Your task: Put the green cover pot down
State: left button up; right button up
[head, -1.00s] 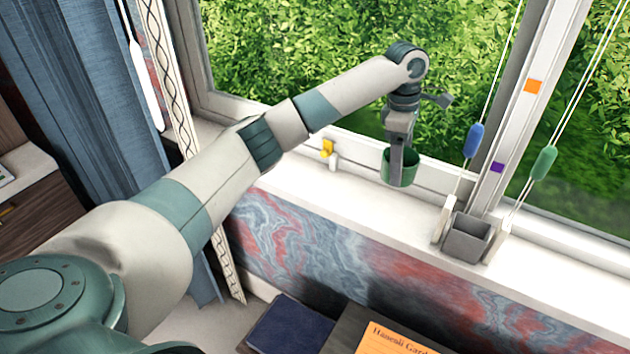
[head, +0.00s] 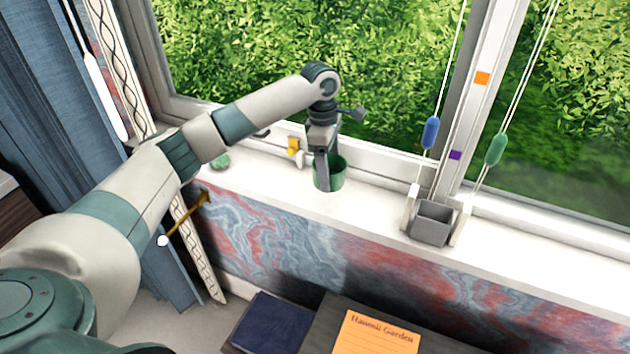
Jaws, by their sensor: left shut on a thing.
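The green cover pot (head: 336,175) is upright at the white windowsill (head: 375,207), in front of the window frame. My left gripper (head: 323,180) points down at the pot and is shut on its near wall, with a finger in front of it. The pot's base looks very close to the sill; I cannot tell whether it touches. My right gripper is not in view.
A grey square container (head: 433,224) stands on the sill to the right, by cords with a blue toggle (head: 431,133) and a green toggle (head: 496,149). A yellow window catch (head: 294,146) is just left of the pot. A small green object (head: 220,161) lies further left.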

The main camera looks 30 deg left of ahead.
pick_arm(q)
jog(key=a, duration=0.1)
jog(key=s+a+f, duration=0.1)
jog(key=a+f, duration=0.1)
jog(key=shift+s+p, duration=0.3)
jog(key=shift+p, duration=0.1)
jog(key=shift+f, duration=0.3)
jog(key=shift+f+p, duration=0.75)
jog(key=shift+f, duration=0.95)
jog(key=o, duration=1.2)
jog(key=shift+f, duration=0.1)
jog(key=shift+c, duration=0.2)
